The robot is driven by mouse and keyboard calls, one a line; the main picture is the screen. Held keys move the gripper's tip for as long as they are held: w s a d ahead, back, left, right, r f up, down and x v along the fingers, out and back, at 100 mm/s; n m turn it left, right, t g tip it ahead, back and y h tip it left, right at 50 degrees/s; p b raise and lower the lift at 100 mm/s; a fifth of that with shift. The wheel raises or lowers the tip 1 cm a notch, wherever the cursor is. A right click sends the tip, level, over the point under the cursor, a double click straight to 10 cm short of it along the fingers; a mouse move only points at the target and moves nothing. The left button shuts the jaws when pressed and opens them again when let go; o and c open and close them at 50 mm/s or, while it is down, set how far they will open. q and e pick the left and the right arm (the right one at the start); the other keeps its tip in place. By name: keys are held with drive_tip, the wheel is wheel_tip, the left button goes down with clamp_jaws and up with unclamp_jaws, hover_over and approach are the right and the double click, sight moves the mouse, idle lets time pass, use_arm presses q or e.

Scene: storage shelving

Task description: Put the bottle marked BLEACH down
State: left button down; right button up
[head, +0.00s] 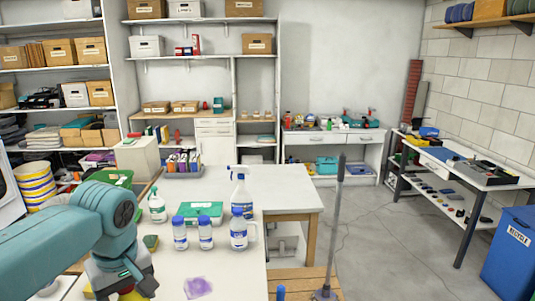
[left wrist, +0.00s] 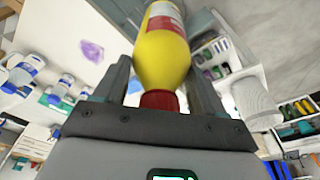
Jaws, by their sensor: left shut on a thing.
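My left gripper (head: 124,286) is low at the bottom left of the head view, over the near end of the white worktop (head: 235,262). In the left wrist view its two fingers are shut on a yellow bottle (left wrist: 163,58) with a red cap and a red and white label. The label's words cannot be read here. Only a little yellow of the bottle (head: 132,296) shows below the gripper in the head view; its base is hidden, and I cannot tell whether it touches the worktop. My right gripper is not in view.
White bottles with blue caps (head: 180,234), a spray bottle (head: 240,190), a blue-labelled jug (head: 238,232) and a green box (head: 199,212) stand farther back. A purple smear (head: 198,287) lies on clear worktop right of the gripper. A mop handle (head: 338,220) rises beyond the right edge.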

use_arm(q)
drive_tip(key=f+m, duration=0.1)
drive_tip(key=f, duration=0.3)
drive_tip(key=s+d+f+m, duration=0.1)
drive_tip(key=f, duration=0.3)
drive_tip(key=f+m, duration=0.1)
drive_tip(key=f, duration=0.3)
drive_tip(key=shift+s+d+f+m, duration=0.15)
drive_tip(key=shift+s+f+m, duration=0.15)
drive_tip(key=shift+f, duration=0.1)
drive_tip(key=d+f+m+h, duration=0.1)
drive_tip(key=d+f+m, duration=0.3)
drive_tip(key=f+m, duration=0.1)
drive_tip(key=shift+w+d+f, duration=0.25)
drive_tip(key=shift+w+f, duration=0.1)
drive_tip(key=shift+f, duration=0.4)
drive_tip(key=shift+d, duration=0.1)
